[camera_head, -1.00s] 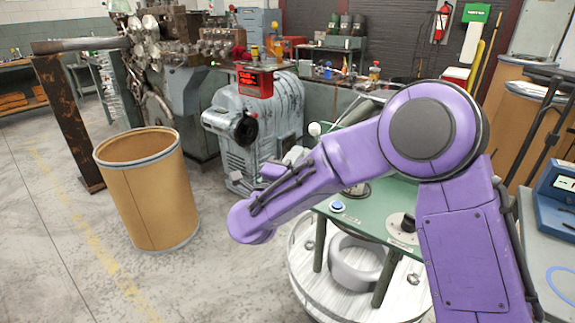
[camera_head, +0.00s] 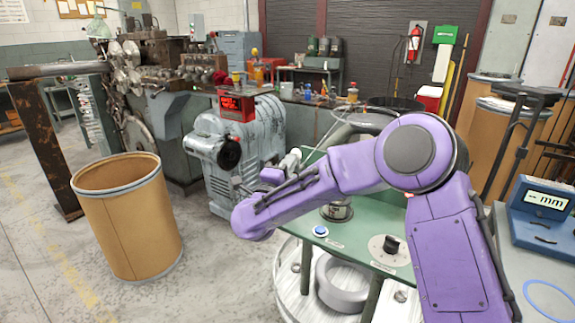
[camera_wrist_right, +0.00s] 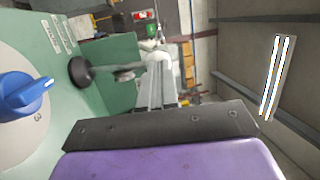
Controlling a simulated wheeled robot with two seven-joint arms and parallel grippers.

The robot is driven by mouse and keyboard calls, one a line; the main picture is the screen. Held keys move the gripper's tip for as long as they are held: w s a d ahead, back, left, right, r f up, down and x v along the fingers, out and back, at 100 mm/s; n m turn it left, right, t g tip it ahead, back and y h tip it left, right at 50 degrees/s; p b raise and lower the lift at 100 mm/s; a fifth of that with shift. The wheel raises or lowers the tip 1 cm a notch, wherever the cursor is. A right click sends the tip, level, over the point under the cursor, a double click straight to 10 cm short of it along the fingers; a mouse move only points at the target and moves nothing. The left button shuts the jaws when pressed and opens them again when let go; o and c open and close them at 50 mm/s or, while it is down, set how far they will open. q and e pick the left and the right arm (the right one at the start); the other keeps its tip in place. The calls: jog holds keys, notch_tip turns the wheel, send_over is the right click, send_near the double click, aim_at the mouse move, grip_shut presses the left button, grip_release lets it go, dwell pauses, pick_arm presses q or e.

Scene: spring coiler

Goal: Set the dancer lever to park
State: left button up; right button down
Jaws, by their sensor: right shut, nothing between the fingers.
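In the head view the right gripper (camera_head: 290,160) shows small, partly behind my purple forearm, over the far-left side of the green table (camera_head: 345,247). I cannot make out the lever in the head view; my arm covers much of the table. My left gripper is out of view.
A blue dial (camera_wrist_right: 28,95) sits on the panel near the knob. The table carries a blue button (camera_head: 320,231) and a black-knobbed dial (camera_head: 391,245). A grey machine (camera_head: 240,145) stands behind the gripper, and a brown drum (camera_head: 125,220) stands on open floor at left.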

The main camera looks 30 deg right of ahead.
jog(key=d+r+y+p, duration=0.1)
jog(key=p, duration=0.1)
jog(key=w+d+r+g+y+p, duration=0.1)
jog(key=d+p, duration=0.1)
jog(key=p, duration=0.1)
jog(key=d+r+g+y+p, duration=0.1)
jog(key=r+p, duration=0.1)
jog(key=p, duration=0.1)
jog(key=shift+w+d+m, duration=0.2)
jog(key=shift+w+m, duration=0.15)
jog(key=shift+m, duration=0.05)
jog(key=w+d+g+y+p, duration=0.2)
jog(key=w+d+y+p, duration=0.1)
jog(key=d+p, duration=0.3)
jog(key=shift+d+m+g+y+p, duration=0.3)
jog(key=shift+d+y+p, duration=0.15)
jog(key=shift+y, duration=0.25)
jog(key=shift+s, duration=0.1)
jog(key=v, duration=1.4)
jog(key=shift+d+r, duration=0.2)
jog(key=shift+r, duration=0.25)
